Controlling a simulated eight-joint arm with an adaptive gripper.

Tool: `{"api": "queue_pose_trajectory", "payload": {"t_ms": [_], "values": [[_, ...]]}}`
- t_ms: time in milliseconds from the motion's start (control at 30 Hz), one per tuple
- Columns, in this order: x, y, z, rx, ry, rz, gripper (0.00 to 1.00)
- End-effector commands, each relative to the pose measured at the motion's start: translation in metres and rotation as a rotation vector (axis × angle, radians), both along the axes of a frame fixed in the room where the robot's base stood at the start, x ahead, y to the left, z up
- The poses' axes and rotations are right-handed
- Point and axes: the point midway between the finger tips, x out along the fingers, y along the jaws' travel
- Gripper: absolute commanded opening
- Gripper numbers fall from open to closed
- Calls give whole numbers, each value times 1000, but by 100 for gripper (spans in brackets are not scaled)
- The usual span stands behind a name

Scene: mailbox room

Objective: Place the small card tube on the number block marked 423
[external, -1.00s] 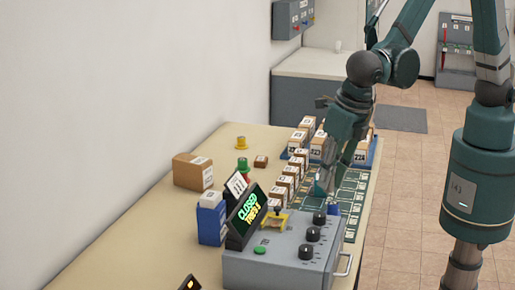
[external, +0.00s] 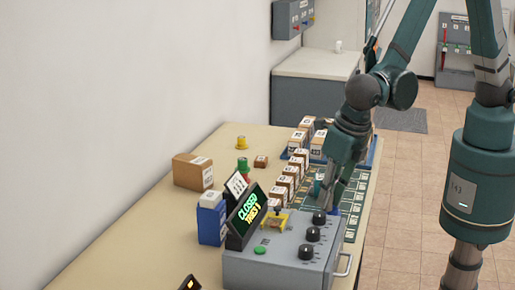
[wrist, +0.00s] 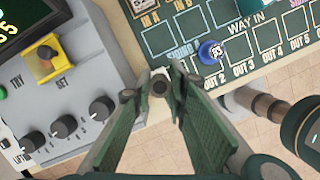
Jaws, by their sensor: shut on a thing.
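My gripper (wrist: 160,88) points down at the near part of the green board (wrist: 262,45), beside the grey control box. Its fingers are closed together on a small thing with a dark round end, seen end-on in the wrist view; I take it for the small card tube (wrist: 160,73), mostly hidden by the fingertips. In the external view my gripper (external: 335,200) hides what it holds. Number blocks (external: 290,182), brown with white labels, stand in a row left of the board. Their numbers are too small to read, so I cannot tell which is 423.
The grey control box (external: 285,262) with knobs and its tilted display (external: 248,215) stand close by. A blue-capped piece (wrist: 210,52) stands on the board near OUT 2. More blocks stand in a blue tray (external: 371,155) at the back. A cardboard box (external: 190,172) is at left.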

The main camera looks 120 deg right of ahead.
Motion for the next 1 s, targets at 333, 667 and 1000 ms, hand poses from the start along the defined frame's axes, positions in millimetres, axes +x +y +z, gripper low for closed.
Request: {"api": "queue_pose_trajectory", "payload": {"t_ms": [333, 667, 1000], "values": [[0, 0, -30, 0, 0, 0, 11], [0, 0, -33, 0, 0, 0, 11], [0, 0, -36, 0, 0, 0, 31]]}}
